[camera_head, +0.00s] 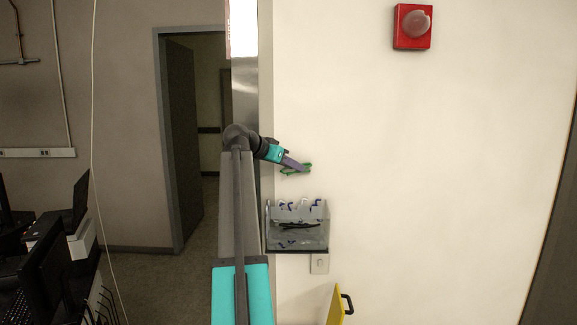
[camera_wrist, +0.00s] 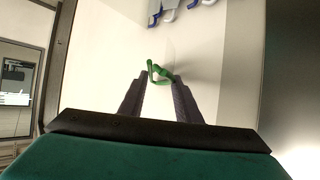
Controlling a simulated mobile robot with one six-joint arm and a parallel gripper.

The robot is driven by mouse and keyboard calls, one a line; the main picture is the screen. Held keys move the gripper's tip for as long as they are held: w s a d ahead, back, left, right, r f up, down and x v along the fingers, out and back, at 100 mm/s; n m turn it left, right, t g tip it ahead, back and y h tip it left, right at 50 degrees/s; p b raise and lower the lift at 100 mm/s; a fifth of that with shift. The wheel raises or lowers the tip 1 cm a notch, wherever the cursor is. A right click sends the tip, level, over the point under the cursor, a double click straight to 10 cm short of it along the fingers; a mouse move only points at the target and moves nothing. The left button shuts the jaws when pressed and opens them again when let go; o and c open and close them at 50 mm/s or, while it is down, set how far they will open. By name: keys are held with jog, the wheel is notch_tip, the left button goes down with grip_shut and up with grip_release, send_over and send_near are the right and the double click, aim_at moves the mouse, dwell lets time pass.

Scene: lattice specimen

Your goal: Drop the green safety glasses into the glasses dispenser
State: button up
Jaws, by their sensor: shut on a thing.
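The green safety glasses (camera_head: 296,169) are held at the tips of my gripper (camera_head: 305,167), in front of the pale wall. In the wrist view the green glasses (camera_wrist: 157,72) show between the two dark fingertips of my gripper (camera_wrist: 161,80), which is shut on them. The glasses dispenser (camera_head: 298,240) is a clear grey box on the wall, below the gripper and apart from it. Several glasses with blue and white parts stick up from its top, and a dark pair shows at its front. Parts of it also show at the top of the wrist view (camera_wrist: 178,14).
A red alarm unit (camera_head: 412,26) is high on the wall. A light switch (camera_head: 319,263) is just below the dispenser, and a yellow object with a black handle (camera_head: 336,306) is lower. A doorway (camera_head: 200,130) and a desk with monitors (camera_head: 45,260) are on the left. The wall right of the dispenser is clear.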

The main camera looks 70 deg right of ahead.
aim_at(288, 181)
jog(key=shift+f, duration=0.15)
jog(key=shift+f, duration=2.85)
jog(key=o, duration=1.1)
jog(key=shift+w+a, duration=0.1)
jog(key=shift+a, duration=0.05)
jog(key=shift+w+a+r+b, duration=0.25)
jog(key=shift+a+b, duration=0.05)
jog(key=shift+a, duration=0.15)
jog(key=b+v, duration=0.5)
jog(key=v, duration=0.7)
jog(key=shift+r, duration=0.15)
jog(key=shift+w+a, duration=0.1)
jog(key=shift+a, duration=0.1)
